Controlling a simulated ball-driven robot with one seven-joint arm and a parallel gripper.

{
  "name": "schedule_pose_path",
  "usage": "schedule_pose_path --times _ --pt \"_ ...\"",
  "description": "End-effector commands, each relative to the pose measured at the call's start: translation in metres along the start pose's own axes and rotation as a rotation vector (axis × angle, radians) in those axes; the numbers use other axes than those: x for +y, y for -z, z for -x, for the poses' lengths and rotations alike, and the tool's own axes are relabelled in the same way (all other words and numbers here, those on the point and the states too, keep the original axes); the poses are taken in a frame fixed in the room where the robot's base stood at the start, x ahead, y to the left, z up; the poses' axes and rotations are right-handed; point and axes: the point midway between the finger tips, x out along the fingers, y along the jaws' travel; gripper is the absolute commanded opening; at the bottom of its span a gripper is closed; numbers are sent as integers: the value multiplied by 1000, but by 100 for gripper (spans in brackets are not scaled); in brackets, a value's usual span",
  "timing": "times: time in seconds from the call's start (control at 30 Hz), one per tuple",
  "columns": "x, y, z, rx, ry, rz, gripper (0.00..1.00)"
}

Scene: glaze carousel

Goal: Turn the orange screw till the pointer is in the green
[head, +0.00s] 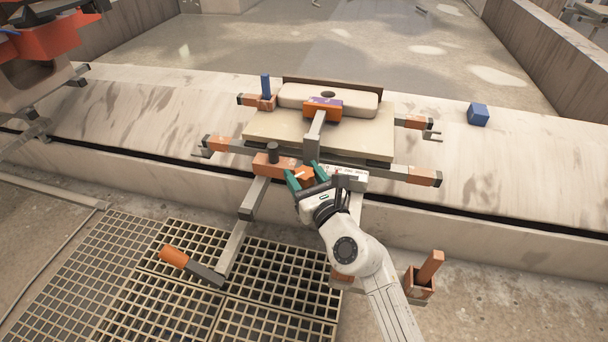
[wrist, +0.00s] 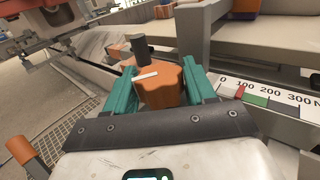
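The orange screw (wrist: 163,84) has a lobed head with a white stripe on top. My gripper (head: 305,177) has green fingers, one on each side of the screw head. In the wrist view the fingers (wrist: 160,84) appear to touch it on both sides, with no clear gap. A white scale (wrist: 292,97) marked 0, 100, 200, 300 N lies right of the screw.
A clamp frame with orange-tipped bars holds a pale block (head: 355,101) behind the screw. A dark peg (head: 273,153) stands just left of the screw. An orange-handled lever (head: 174,257) reaches over the floor grating. A blue cube (head: 478,114) sits on the ledge at right.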

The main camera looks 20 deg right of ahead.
Motion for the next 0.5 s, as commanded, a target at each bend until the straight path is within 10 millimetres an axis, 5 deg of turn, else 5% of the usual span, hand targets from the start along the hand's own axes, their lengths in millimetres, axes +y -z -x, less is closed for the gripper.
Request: schedule_pose_path --times 0.27,0.5 --pt "0 0 0 0 0 0 25" --pt "0 -2 0 0 10 -2 24"
